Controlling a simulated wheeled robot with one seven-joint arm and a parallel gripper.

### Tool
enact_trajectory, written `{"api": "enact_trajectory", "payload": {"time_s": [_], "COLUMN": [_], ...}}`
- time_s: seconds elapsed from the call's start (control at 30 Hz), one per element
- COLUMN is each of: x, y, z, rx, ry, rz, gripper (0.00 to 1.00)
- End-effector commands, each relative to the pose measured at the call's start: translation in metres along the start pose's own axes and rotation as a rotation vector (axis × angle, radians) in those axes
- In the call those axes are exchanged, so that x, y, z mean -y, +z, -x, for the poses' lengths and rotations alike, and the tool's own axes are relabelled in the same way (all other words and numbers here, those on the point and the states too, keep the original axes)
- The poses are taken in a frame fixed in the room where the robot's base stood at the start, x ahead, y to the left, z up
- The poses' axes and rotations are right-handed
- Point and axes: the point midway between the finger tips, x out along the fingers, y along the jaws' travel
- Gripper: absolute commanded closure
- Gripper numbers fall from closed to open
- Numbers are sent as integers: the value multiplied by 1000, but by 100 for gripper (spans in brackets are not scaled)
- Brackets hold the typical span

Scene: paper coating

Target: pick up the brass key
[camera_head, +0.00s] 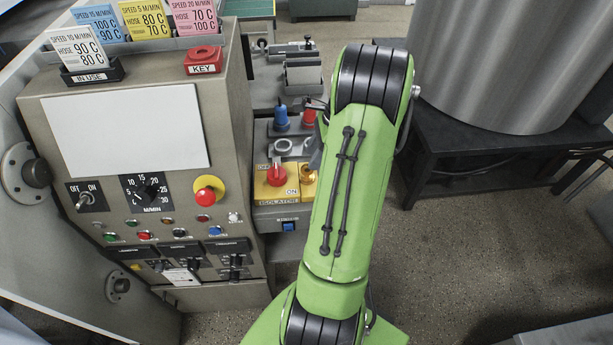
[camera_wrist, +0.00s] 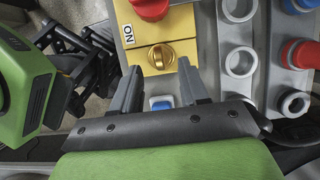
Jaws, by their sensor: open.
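The brass key (camera_wrist: 162,56) sits in the yellow isolator panel (camera_wrist: 136,57), with its raised grip lying crosswise in the wrist view. In the head view the brass key (camera_head: 309,173) shows just left of my green arm, to the right of the red isolator knob (camera_head: 277,175). My gripper (camera_wrist: 158,64) is open, its two dark fingers apart to the left and right of the key. Nothing is held between them. I cannot tell how far the fingertips are above the panel. In the head view my arm hides most of the gripper.
A red holder marked KEY (camera_head: 203,62) sits on top of the control cabinet (camera_head: 230,110). A grey rack (camera_wrist: 239,62) with round sockets and blue and red plugs adjoins the panel. A blue switch (camera_wrist: 161,103) lies below the key. A metal drum (camera_head: 500,70) stands right.

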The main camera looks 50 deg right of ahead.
Motion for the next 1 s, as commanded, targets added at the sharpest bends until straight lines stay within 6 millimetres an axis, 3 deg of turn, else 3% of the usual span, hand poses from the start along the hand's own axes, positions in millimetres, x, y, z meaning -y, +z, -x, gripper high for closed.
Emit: {"api": "enact_trajectory", "payload": {"time_s": [0.3, 0.57, 0.87, 1.0], "x": [0, 0, 0, 1], "y": [-1, -1, 0, 0], "z": [-52, -55, -55, -55], "rx": [0, -1, -1, -1], "ry": [2, -2, -1, -2], "rz": [2, 0, 0, 1], "gripper": [56, 56, 100, 100]}}
